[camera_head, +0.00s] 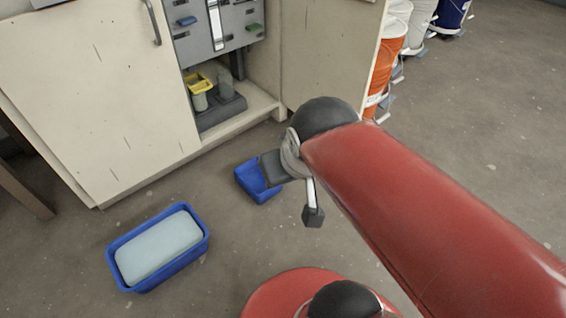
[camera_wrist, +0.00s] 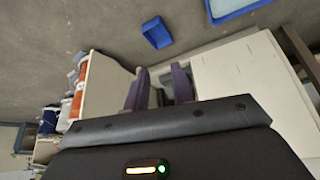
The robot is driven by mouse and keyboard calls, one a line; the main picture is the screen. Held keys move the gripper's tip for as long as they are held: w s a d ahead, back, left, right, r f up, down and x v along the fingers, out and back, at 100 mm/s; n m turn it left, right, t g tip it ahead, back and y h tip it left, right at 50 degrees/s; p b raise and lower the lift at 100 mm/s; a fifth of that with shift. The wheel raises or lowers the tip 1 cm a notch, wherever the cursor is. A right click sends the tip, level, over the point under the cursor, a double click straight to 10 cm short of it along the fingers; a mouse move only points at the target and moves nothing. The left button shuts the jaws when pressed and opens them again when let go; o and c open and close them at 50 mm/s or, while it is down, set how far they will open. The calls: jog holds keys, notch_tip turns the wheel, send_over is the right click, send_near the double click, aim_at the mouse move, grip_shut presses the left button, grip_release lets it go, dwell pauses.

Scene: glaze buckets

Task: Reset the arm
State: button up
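My arm, red with a black joint (camera_head: 325,116), reaches in from the lower right of the head view and is held out in front of the open cabinet. My gripper (camera_wrist: 160,82) shows in the wrist view with its two purplish fingers apart. I see nothing between them except the cabinet beyond. In the head view the wrist end hangs above the floor beside a small blue tray (camera_head: 258,182), partly covering it; the fingers are hard to make out there.
A blue tub (camera_head: 198,250) with a pale block stands on the floor at left. The cabinet (camera_head: 90,85) is open, with a yellow-rimmed container (camera_head: 199,84) inside. An orange bucket (camera_head: 385,65) and other buckets stand at the back right. Floor on the right is clear.

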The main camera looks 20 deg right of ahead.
jog(key=shift+s+a+r, duration=0.1)
jog(key=shift+s+a, duration=0.1)
jog(key=shift+s, duration=0.8)
